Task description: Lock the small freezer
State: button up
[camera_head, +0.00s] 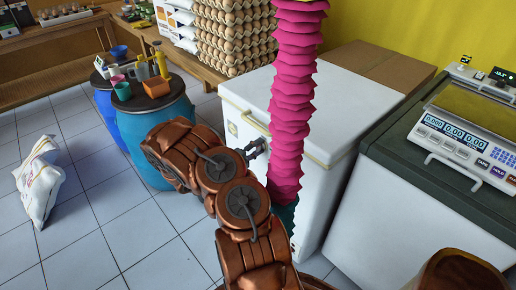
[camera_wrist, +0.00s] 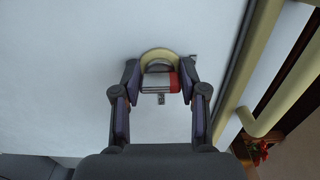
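The small freezer (camera_head: 335,105) is a white chest with a cream-edged lid, in the middle of the head view. The lid looks down. My gripper (camera_head: 262,146) is close to its front face. In the wrist view its white face (camera_wrist: 60,60) fills the left and a cream strip and bar handle (camera_wrist: 262,122) run down the right. Whether the shackle is closed or passes through anything is unclear.
A grey-topped cabinet with a scale (camera_head: 465,130) stands right of the freezer. Blue drums (camera_head: 160,125) bearing cups stand at left, beside a table with egg trays (camera_head: 235,40). A white sack (camera_head: 40,182) lies on the floor. The tiled floor at lower left is clear.

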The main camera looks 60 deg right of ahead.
jog(key=o, duration=0.3)
jog(key=shift+o, duration=0.2)
jog(key=shift+s, duration=0.1)
jog(key=v, duration=1.2)
dwell(0.5)
